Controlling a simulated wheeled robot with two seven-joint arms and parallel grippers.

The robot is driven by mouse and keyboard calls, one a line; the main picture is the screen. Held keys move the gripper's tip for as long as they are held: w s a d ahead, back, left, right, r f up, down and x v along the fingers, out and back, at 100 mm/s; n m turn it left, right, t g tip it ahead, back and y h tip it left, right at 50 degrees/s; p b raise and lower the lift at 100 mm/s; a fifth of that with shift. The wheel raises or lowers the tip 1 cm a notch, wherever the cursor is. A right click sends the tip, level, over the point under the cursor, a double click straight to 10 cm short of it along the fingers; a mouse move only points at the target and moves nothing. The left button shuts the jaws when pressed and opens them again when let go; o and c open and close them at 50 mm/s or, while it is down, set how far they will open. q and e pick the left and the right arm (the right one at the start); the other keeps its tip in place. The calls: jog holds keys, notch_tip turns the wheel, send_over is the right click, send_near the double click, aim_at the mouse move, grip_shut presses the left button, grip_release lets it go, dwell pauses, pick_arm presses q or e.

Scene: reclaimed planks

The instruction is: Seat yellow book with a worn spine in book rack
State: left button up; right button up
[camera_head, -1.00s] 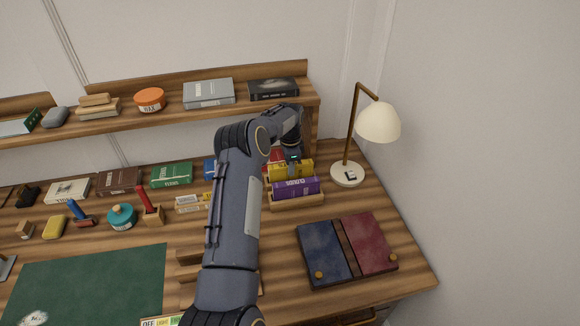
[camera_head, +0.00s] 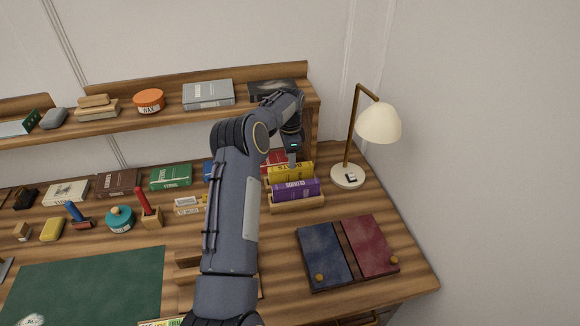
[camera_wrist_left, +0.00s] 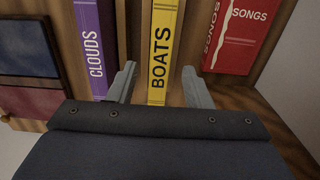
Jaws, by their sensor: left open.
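The yellow book (camera_head: 290,174), titled BOATS, stands in the wooden book rack (camera_head: 300,203) with its spine up. It stands between a purple CLOUDS book (camera_head: 297,189) and a red SONGS book (camera_head: 272,158). In the left wrist view the yellow spine (camera_wrist_left: 161,45) runs between my fingers, with the purple book (camera_wrist_left: 95,50) to the left and the red book (camera_wrist_left: 235,40) to the right. My left gripper (camera_head: 293,160) is open just above the yellow book; its fingers (camera_wrist_left: 159,80) are apart, with a gap on both sides of the spine. My right gripper is not in view.
A lamp (camera_head: 378,122) stands right of the rack. Blue and red folder-like covers (camera_head: 346,250) lie in front of it. A shelf (camera_head: 160,120) holding several items runs behind. A green mat (camera_head: 85,285) and small tools occupy the left side.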

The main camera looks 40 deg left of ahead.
pick_arm(q)
jog(key=s+d+r+n+t+h, duration=0.1)
jog(key=s+d+r+n+t, duration=0.1)
jog(key=s+d+r, duration=0.65)
jog(key=s+d+r+n+t, duration=0.15)
jog(key=s+d+r, duration=0.35)
jog(key=r, duration=0.6)
jog(key=s+d+f+n+t+h, duration=0.1)
jog(key=s+d+f+n, duration=0.1)
jog(key=s+d, duration=0.5)
jog(key=s+d+f+n+t+h, duration=0.1)
jog(key=s+d+n, duration=0.3)
jog(key=s+d, duration=0.4)
jog(key=s+f, duration=0.1)
jog(key=s, duration=0.6)
jog(key=shift+d+f+h, duration=0.3)
jog(key=shift+h, duration=0.1)
